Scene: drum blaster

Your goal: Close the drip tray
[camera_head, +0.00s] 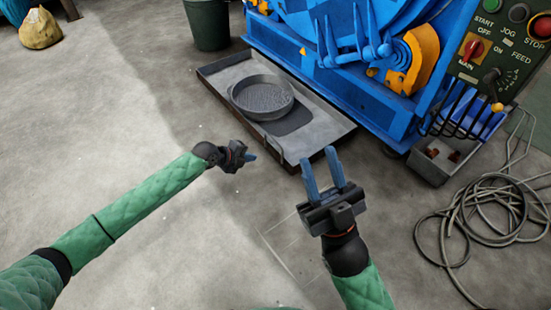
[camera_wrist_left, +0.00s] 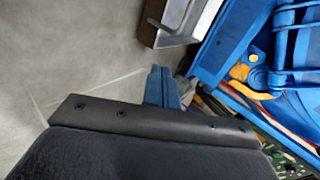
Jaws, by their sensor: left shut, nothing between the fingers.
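The drip tray (camera_head: 318,136) is a shallow grey rectangular tray on the floor. It sticks out from under the front of the blue drum machine (camera_head: 350,80). A round grey pan (camera_head: 262,96) rests in it. A corner of the tray also shows at the top of the left wrist view (camera_wrist_left: 178,16). My left gripper (camera_head: 251,157) is shut and empty, in front of the tray's front edge and apart from it. Its blue fingers (camera_wrist_left: 162,88) are together in the wrist view. My right gripper (camera_head: 319,157) is open and empty near the tray's front right corner.
A control panel (camera_head: 500,45) is at the top right. A dark green bucket (camera_head: 208,25) and a yellow sack (camera_head: 40,29) are behind. The floor on the left is clear.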

